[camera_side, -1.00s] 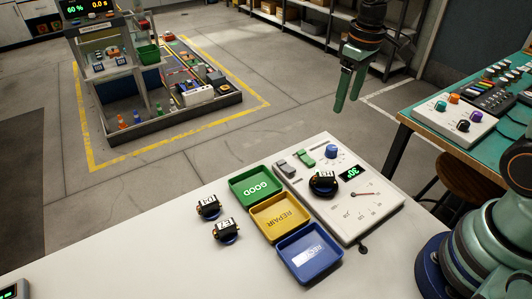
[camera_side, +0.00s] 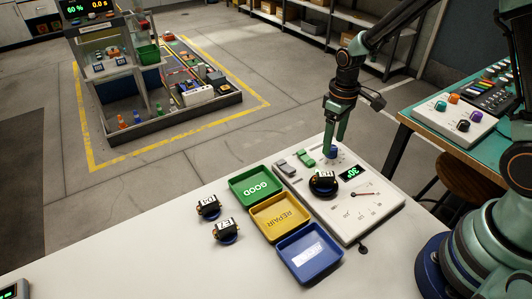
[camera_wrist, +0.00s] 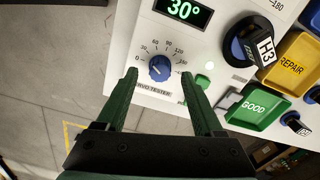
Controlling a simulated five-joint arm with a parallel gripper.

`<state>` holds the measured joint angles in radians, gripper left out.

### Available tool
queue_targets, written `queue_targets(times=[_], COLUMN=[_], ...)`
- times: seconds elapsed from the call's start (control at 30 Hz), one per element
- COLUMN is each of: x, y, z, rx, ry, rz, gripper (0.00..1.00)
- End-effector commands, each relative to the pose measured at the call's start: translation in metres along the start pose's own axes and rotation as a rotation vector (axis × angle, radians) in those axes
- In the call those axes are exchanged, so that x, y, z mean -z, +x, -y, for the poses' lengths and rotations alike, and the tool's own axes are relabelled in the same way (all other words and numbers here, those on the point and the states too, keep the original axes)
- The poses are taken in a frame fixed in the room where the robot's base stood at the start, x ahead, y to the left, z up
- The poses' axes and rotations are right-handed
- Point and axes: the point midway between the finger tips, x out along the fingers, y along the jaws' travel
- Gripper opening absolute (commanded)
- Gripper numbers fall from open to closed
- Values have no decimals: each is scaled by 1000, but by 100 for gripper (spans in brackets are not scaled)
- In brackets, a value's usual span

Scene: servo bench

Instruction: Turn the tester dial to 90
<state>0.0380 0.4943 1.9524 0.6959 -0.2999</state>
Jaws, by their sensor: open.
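The white servo tester (camera_side: 352,205) stands on the bench, and its green display (camera_wrist: 183,11) reads 30°. Its blue dial (camera_wrist: 159,68) sits below a printed scale that shows 0 to beyond 120 in the wrist view. My gripper (camera_side: 335,146) points down over the dial (camera_side: 333,153) in the side view and partly hides it. In the wrist view my gripper (camera_wrist: 163,95) has its two green fingers apart with nothing between them, and the dial lies just beyond their tips. I cannot tell whether a finger touches it.
A black servo marked H3 (camera_side: 323,183) is mounted on the tester. Green GOOD (camera_side: 237,196), yellow REPAIR (camera_side: 257,226) and blue (camera_side: 288,269) trays stand to its left. Two loose servos (camera_side: 208,207) lie further left. A green switch (camera_side: 305,158) stands near the dial.

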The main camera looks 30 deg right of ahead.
Motion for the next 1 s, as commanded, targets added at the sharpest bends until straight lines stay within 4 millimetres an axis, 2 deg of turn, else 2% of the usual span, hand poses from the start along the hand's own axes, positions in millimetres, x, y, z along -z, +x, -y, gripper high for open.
queue_targets(times=[0.2,0.5,0.57,0.6,0.67,0.7,1.0], x=[0,0,0,0,0,0,0], y=[16,18,18,18,18,18,18], z=[0,0,0,0,0,0,0], rx=[0,0,0,0,0,0,0], ry=[0,0,0,0,0,0,27], rz=[0,-1,-1,-1,-1,-1,-1], gripper=[69,69,46,31,8,0,0])
